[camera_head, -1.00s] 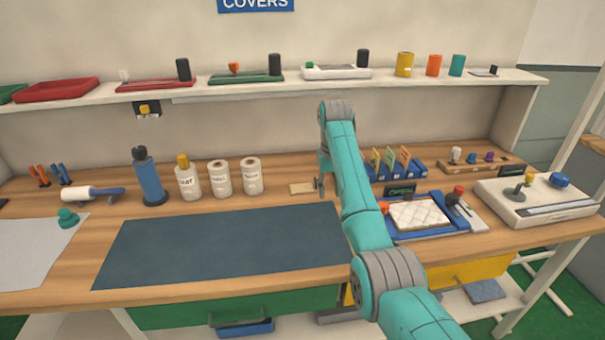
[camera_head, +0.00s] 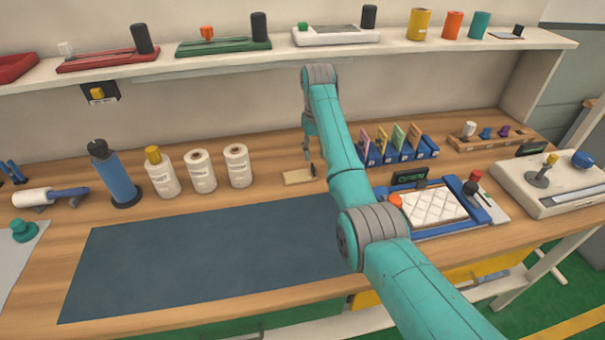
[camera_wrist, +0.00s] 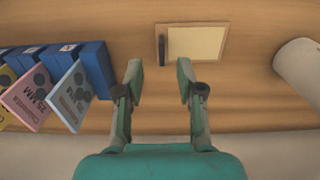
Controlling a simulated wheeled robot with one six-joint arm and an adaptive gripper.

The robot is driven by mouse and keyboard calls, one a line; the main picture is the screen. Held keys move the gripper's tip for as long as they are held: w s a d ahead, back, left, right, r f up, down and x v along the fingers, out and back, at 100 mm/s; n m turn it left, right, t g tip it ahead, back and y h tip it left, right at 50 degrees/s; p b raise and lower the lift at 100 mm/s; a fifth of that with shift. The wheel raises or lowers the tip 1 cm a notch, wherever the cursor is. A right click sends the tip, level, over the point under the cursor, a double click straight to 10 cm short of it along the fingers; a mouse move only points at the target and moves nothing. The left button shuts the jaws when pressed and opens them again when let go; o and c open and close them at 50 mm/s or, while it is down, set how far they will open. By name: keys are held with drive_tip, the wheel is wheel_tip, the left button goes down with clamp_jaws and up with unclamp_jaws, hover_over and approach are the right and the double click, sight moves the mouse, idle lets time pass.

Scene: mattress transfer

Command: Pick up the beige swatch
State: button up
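A flat beige swatch (camera_wrist: 203,41) lies on the bench on a small wooden board (camera_head: 298,178), with a dark upright clip or handle (camera_wrist: 163,48) at one end. In the wrist view it is ahead of the fingertips, a little right of centre. My gripper (camera_wrist: 159,78) is open, with both fingers apart and nothing between them. In the head view my gripper (camera_head: 307,152) hangs above and just behind the board, pointing down. A gap shows between fingers and swatch; the exact height is hard to judge.
A blue rack (camera_head: 400,156) of coloured cards stands close on the right; it also shows at the left of the wrist view (camera_wrist: 95,68). A dark mat (camera_head: 200,255) lies in front. The shelf (camera_head: 240,62) overhangs behind.

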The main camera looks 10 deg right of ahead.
sight(313, 166)
drive_tip(key=shift+w+a+f, duration=0.1)
drive_tip(key=shift+f, duration=1.65)
drive_tip(key=shift+w+f, duration=0.1)
drive_tip(key=shift+f, duration=1.65)
clamp_jaws()
